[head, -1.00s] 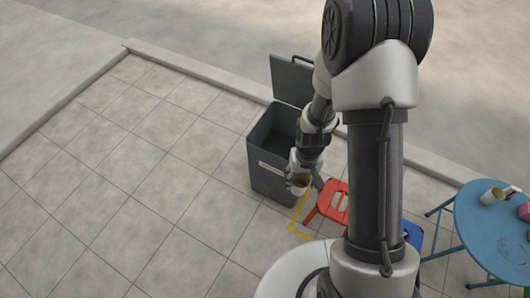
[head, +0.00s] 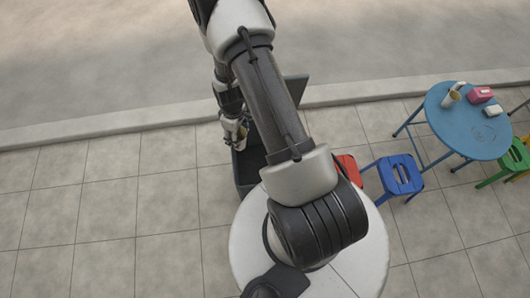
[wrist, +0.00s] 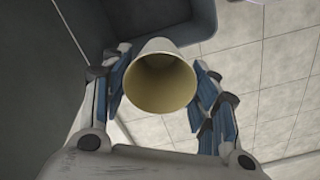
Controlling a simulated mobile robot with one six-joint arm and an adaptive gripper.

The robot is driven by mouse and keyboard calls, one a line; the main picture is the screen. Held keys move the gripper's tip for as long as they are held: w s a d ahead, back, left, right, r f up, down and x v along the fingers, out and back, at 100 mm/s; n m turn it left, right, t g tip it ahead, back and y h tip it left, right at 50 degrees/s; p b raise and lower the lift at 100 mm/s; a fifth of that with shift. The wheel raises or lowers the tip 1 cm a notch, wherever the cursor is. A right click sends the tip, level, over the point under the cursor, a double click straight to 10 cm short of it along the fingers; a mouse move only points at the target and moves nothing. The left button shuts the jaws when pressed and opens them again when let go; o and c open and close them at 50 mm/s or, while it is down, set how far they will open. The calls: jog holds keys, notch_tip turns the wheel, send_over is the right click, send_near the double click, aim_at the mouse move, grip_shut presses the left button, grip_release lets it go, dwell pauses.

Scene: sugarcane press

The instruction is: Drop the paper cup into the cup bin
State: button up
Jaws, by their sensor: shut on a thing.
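The paper cup (wrist: 160,82) is tan inside with a pale outer side. In the wrist view its open mouth faces the camera. My gripper (wrist: 160,70) is shut on it, with blue-padded fingers on both sides. In the head view my gripper (head: 234,130) and the cup (head: 241,133) are at the left part of the dark grey cup bin (head: 243,176). The bin's lid (head: 296,90) stands open behind. My arm hides much of the bin. The bin's grey wall (wrist: 198,28) shows beyond the cup in the wrist view; the cup's exact height over the rim is unclear.
A red stool (head: 348,167) and a blue stool (head: 400,176) stand right of the bin. A round blue table (head: 470,132) holds another cup (head: 451,97) and pink-topped items. A green stool (head: 514,158) is at far right. Tiled floor at left is clear.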

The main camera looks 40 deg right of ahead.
jog(key=s+d+f+n+b, duration=0.3)
jog(key=d+f+n, duration=0.4)
jog(key=d+f, duration=0.6)
notch_tip(320, 180, down, 3)
jog(key=shift+f, duration=0.1)
jog(key=shift+s+d, duration=0.1)
jog(key=o, duration=0.9)
